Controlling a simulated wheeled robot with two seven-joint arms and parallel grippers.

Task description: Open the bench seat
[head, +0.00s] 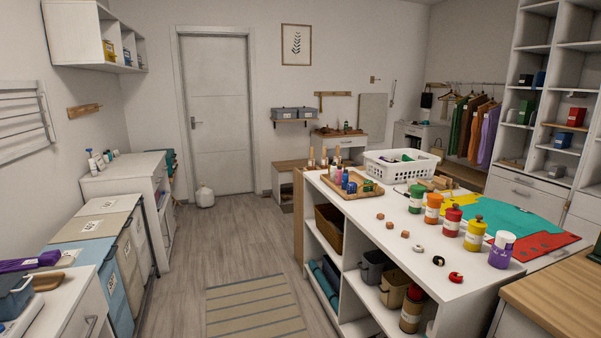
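A low unit with a flat wooden top (291,165) stands against the back wall, right of the door, partly hidden by the island. Another low wooden surface (462,176) lies under the hanging clothes at the back right, partly hidden by the basket and the clothes. Both look closed and flat. I cannot tell which of them is the bench seat. Neither of my grippers is in view.
A white island (336,196) with a basket (401,165), jars and cloth fills the right. White cabinets (130,181) and lidded bins (86,254) line the left. Clear floor (234,231) with a striped rug (254,306) runs between, towards the closed door (218,110).

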